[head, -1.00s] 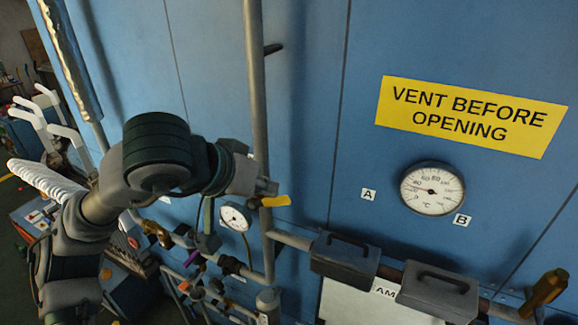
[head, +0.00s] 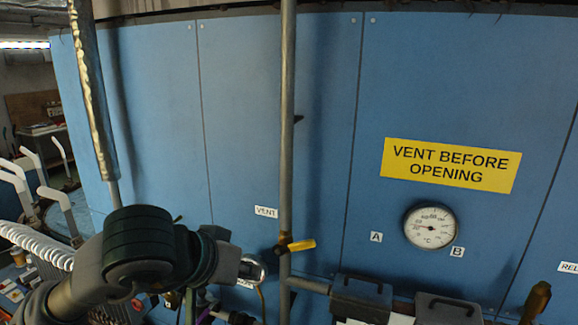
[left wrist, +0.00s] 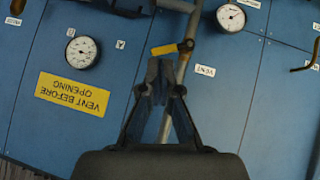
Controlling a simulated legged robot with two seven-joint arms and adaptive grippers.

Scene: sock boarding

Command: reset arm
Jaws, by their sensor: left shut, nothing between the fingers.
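My left arm comes in from the lower left in the head view. Its gripper (head: 256,268) is in front of the blue panel, left of the vertical grey pipe (head: 287,130). In the left wrist view the gripper (left wrist: 160,72) has its fingers together and empty. The yellow valve handle (head: 301,245) on the pipe shows just beyond the fingertips in the left wrist view (left wrist: 164,49); I cannot tell the exact gap. My right gripper is not in view.
The blue panel (head: 240,110) carries a yellow "VENT BEFORE OPENING" sign (head: 451,165) and a round dial (head: 430,226). Open panel lies above the arm.

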